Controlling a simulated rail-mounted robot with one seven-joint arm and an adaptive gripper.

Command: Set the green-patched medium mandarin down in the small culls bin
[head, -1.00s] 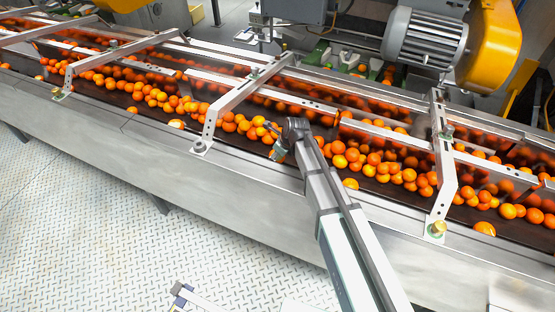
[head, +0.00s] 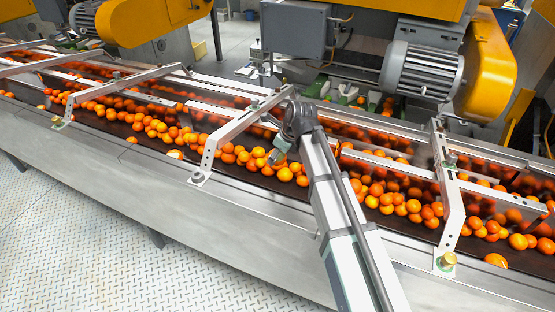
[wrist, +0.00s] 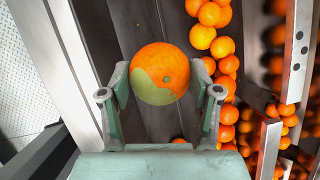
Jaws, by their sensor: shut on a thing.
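The green-patched mandarin (wrist: 160,74) is orange with a pale green patch on its lower left side. In the wrist view my gripper (wrist: 162,88) is shut on it, one finger at each side. In the head view my gripper (head: 277,154) is over the fruit belt, partly hidden by my wrist. I cannot tell the held fruit from the fruit behind it there. No small culls bin can be made out in either view.
Many oranges (head: 158,126) lie along the dark belt (head: 262,181). Metal brackets (head: 208,160) cross it on both sides of my arm. A motor (head: 422,68) and yellow guard (head: 490,65) stand behind. The patterned floor (head: 70,240) at front left looks clear.

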